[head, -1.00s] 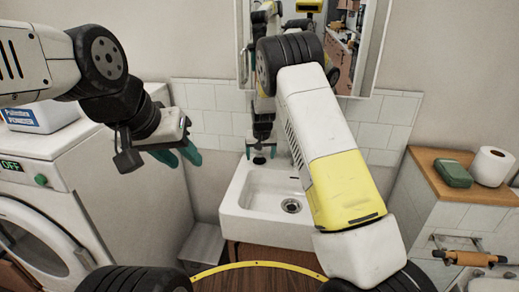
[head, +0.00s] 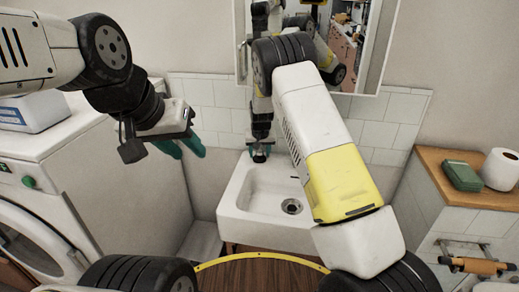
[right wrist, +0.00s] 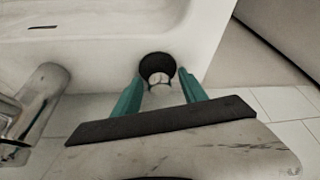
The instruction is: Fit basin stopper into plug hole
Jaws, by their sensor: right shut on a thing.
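The basin stopper (right wrist: 157,66) is a black disc with a pale middle, on the basin's rim at its back left corner. My right gripper (right wrist: 160,82) has its green fingers on either side of the stopper's middle and is shut on it. In the head view this gripper (head: 260,153) points down at that corner, and the stopper is mostly hidden. The white basin (head: 250,190) is empty, and its plug hole (head: 291,206) is uncovered, with a metal ring. My left gripper (head: 180,146) is open and empty, left of the basin.
A mirror cabinet (head: 376,50) hangs above the basin. A washing machine (head: 60,155) stands at the left. A tiled ledge with a wooden top (head: 430,165) at the right bears a green soap box (head: 462,175) and a toilet roll (head: 500,168). A tap (right wrist: 30,105) shows beside the rim.

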